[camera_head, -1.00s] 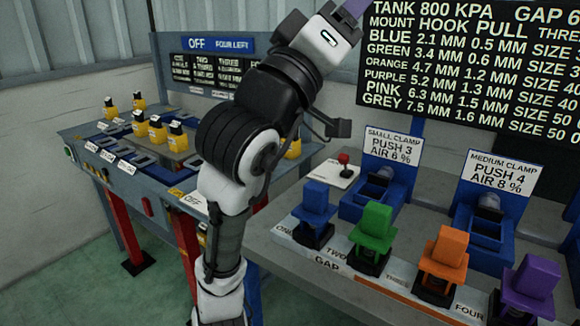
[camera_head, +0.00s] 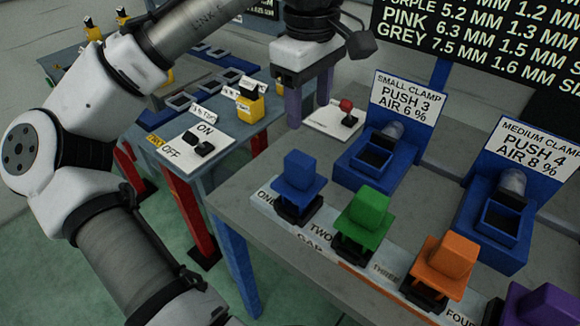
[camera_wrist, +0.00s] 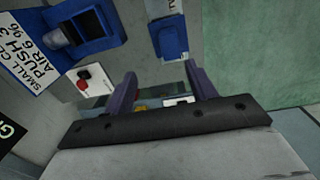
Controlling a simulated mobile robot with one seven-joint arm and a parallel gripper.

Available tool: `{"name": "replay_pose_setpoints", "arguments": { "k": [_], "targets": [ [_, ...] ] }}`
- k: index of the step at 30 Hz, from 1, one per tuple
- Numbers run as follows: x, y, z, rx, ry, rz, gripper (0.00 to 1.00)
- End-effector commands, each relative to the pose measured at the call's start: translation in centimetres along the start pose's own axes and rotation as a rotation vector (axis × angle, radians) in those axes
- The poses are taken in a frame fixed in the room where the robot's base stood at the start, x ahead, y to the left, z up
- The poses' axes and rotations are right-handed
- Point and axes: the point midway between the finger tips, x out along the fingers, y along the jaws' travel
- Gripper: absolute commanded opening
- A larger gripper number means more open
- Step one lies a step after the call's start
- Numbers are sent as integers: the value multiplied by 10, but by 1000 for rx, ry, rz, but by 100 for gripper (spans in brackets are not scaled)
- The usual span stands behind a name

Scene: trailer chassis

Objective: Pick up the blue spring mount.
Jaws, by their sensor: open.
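The blue spring mount (camera_head: 298,182) stands upright on a black base at position ONE, at the left end of the row on the grey bench. It also shows at the top of the wrist view (camera_wrist: 170,38), beyond my fingertips. My gripper (camera_head: 309,110) points down above the bench's left edge, behind and above the blue mount. Its two purple fingers are apart with nothing between them, and it does not touch the mount. The gripper also shows in the wrist view (camera_wrist: 160,85).
A green mount (camera_head: 363,220), an orange mount (camera_head: 447,257) and a purple mount (camera_head: 540,308) continue the row rightward. The small clamp (camera_head: 372,165) and medium clamp (camera_head: 492,220) stand behind. A red-knobbed switch (camera_head: 347,112) is near my gripper. A switch panel (camera_head: 190,152) lies left.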

Motion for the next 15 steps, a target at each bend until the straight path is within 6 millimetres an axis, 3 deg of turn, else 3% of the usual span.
{"name": "replay_pose_setpoints", "arguments": {
  "k": [5,15],
  "targets": [
    [11,-7,-2,-27,0,-47,56],
    [71,-9,-1,-23,-2,-42,56]
  ]
}}
